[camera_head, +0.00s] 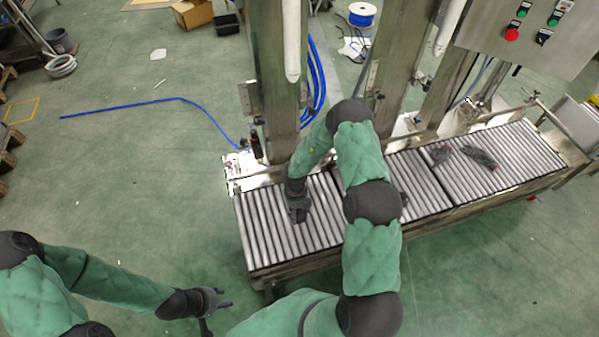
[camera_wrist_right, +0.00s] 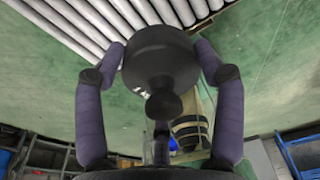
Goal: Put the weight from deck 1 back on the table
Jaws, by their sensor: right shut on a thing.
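The weight (camera_wrist_right: 160,58) is a dark round disc with a small knob, seen in the right wrist view. My right gripper (camera_wrist_right: 166,72) is shut on it, with fingers at both sides. In the head view my right gripper (camera_head: 298,209) is over the left part of the roller table (camera_head: 262,240); the weight cannot be made out there, and I cannot tell whether it touches the rollers. My left gripper (camera_head: 217,314) is at the lower left, off the table, with its fingers apart and nothing between them. I cannot tell which part is deck 1.
Dark crumpled items (camera_head: 480,157) lie on the right part of the rollers. Steel columns (camera_head: 275,85) stand along the back edge, and a control panel (camera_head: 530,35) is at the upper right. A blue hose (camera_head: 150,103) lies on the open green floor at left.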

